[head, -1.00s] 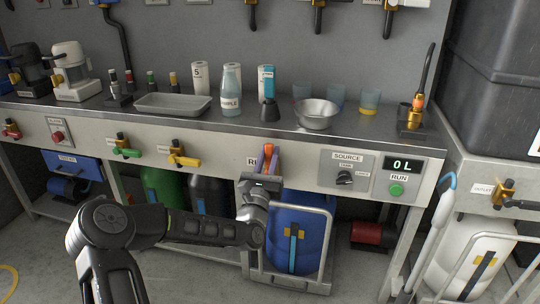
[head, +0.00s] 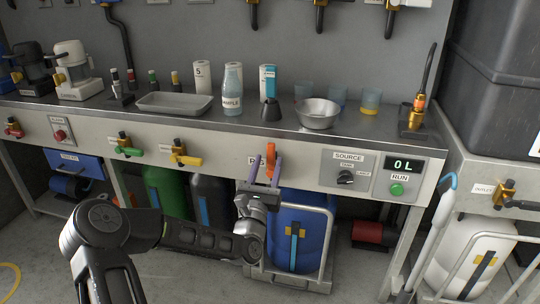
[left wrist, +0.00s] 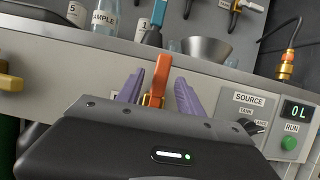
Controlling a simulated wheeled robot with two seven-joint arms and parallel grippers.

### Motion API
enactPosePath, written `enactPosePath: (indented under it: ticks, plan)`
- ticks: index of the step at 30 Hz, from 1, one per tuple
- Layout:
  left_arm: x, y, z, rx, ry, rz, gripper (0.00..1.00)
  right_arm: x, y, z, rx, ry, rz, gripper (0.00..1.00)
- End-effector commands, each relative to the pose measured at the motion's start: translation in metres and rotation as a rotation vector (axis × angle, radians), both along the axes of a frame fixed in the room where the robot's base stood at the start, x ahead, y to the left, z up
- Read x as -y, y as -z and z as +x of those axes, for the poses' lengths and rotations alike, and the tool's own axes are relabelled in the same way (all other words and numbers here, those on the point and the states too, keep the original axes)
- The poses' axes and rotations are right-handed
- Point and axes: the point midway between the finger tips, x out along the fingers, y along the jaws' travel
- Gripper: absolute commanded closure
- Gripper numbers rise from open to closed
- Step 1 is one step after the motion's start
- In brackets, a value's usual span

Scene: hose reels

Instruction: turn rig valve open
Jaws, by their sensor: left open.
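The rig valve's orange handle (head: 270,154) points up on the bench's front panel, beside a partly hidden label. It also shows in the left wrist view (left wrist: 157,80). My left gripper (head: 264,170) is open, with its purple fingers one on each side of the handle. In the left wrist view, the fingers (left wrist: 158,92) flank the handle with a gap visible on both sides. The valve's body and the lower end of the handle are hidden behind my gripper. My right gripper is not in view.
A yellow valve (head: 185,159) and a green valve (head: 127,150) sit left on the same panel. A source knob (head: 345,177), a display reading 0L (head: 403,164) and a green run button (head: 397,189) are to the right. A blue tank (head: 300,225) stands below.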

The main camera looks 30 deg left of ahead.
Motion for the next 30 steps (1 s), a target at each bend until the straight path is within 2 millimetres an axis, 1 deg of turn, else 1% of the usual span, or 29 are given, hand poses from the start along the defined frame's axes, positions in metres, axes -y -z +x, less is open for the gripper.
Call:
enactPosePath:
  ticks: [2, 3, 6, 9, 26, 30]
  plan:
    - [0.004, 0.005, -0.014, -0.004, 0.001, -0.002, 0.56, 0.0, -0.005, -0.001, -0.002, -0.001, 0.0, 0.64]
    - [0.003, 0.012, -0.019, -0.005, -0.002, -0.005, 0.56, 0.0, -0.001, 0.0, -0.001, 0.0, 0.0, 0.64]
    - [0.006, 0.017, -0.029, -0.005, 0.0, -0.006, 0.56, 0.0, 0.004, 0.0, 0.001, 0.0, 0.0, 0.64]
    - [0.008, 0.017, -0.035, -0.003, 0.0, -0.005, 0.56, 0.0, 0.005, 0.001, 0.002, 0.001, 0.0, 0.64]
    - [0.01, 0.016, -0.037, -0.001, 0.0, -0.001, 0.56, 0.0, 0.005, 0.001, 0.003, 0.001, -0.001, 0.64]
    - [0.01, 0.016, -0.036, -0.01, -0.013, 0.033, 0.56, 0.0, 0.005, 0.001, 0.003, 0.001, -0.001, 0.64]
